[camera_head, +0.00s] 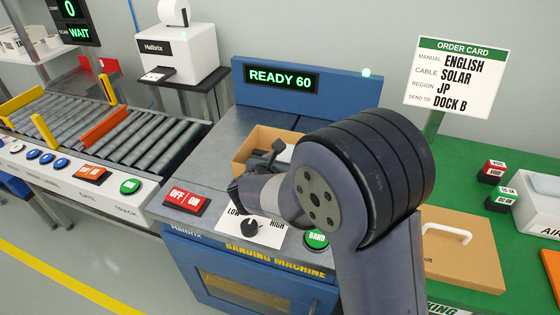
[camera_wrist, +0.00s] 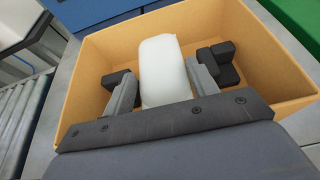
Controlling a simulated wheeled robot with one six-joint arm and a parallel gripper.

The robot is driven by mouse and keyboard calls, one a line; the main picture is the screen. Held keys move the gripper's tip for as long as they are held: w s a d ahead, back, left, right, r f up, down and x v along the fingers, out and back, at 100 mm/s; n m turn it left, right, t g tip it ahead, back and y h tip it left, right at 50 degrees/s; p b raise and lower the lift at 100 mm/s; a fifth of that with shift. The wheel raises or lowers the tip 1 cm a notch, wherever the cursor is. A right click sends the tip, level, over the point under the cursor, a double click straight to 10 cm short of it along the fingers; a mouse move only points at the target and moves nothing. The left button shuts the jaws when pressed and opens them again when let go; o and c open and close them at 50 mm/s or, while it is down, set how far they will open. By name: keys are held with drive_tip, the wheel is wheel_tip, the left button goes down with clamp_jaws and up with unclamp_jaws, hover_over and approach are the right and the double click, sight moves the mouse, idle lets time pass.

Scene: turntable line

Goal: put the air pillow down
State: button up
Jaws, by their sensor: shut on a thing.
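The air pillow (camera_wrist: 162,68) is a white, rounded block in the middle of the wrist view. My gripper (camera_wrist: 160,78) is shut on it, with one grey finger on each side. The pillow is over or inside an open cardboard box (camera_wrist: 245,28); I cannot tell whether it touches the box floor. In the head view the box (camera_head: 243,150) stands on the banding machine's top, and my arm hides much of it. My gripper (camera_head: 268,160) shows there only in part at the box.
The banding machine (camera_head: 215,160) has a READY 60 display (camera_head: 282,80), a red OFF/ON switch (camera_head: 186,200) and a dial (camera_head: 250,226). A roller conveyor (camera_head: 150,140) lies to the left. A green table (camera_head: 460,170) with a cardboard piece (camera_head: 460,265) is to the right.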

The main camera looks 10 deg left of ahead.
drive_tip(key=o, duration=1)
drive_tip(key=shift+f, duration=0.15)
drive_tip(key=shift+c, duration=0.2)
drive_tip(key=shift+r+p, duration=0.6)
drive_tip(key=shift+p, duration=0.05)
drive_tip(key=p+v, duration=0.1)
drive_tip(key=v, duration=1.1)
